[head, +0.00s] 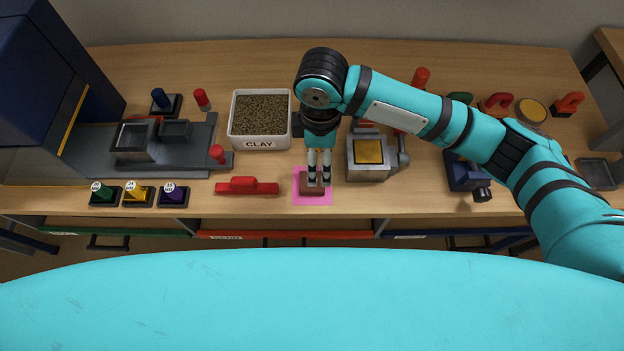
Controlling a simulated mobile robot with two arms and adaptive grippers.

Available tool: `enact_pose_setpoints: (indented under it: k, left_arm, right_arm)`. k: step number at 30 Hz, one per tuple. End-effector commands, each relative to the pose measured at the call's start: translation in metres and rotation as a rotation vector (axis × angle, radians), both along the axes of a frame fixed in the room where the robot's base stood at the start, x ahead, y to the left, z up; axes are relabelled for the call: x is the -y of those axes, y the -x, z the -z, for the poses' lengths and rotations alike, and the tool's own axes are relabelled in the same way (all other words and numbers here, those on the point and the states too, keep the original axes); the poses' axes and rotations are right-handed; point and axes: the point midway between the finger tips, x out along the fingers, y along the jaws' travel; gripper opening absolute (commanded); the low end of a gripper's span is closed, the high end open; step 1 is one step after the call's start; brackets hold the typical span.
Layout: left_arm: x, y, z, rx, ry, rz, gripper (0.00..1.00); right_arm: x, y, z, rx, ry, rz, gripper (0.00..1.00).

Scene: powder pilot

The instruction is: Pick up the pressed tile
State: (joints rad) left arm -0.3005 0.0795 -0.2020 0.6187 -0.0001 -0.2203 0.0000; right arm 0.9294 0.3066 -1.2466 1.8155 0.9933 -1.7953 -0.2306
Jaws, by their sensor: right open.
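The pressed tile (312,190) is a small reddish-brown block on a pink square mat (312,201) near the table's front edge. My right gripper (319,183) points down over it, with its fingertips open at the tile. The fingers hide part of the tile, and I cannot tell whether they touch it. My left gripper is not in view.
A white CLAY bin (259,144) stands behind left of the mat, and a red bar (247,188) lies left of it. A grey press with a yellow plate (368,152) stands close on the right. Several coloured stamps line the left front.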

Motion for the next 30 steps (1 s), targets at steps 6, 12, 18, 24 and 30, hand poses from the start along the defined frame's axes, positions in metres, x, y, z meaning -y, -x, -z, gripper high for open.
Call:
enact_pose_setpoints:
  k: [6, 12, 18, 24, 30]
  left_arm:
    - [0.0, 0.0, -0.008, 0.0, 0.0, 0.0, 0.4]
    - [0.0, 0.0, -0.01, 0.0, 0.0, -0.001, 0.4]
    - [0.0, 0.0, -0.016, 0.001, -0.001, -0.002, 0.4]
    - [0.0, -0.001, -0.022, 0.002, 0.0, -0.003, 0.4]
    - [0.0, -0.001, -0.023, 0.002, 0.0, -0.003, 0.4]
  right_arm:
    - [0.0, 0.001, 0.046, -0.003, 0.001, 0.002, 0.85]
    - [-0.001, 0.0, 0.068, 0.0, -0.002, 0.0, 0.85]
    - [-0.002, -0.001, 0.084, -0.002, 0.0, 0.002, 0.85]
    - [-0.004, -0.004, 0.114, -0.001, 0.0, 0.002, 0.85]
    - [-0.005, -0.004, 0.123, 0.001, -0.003, 0.001, 0.85]
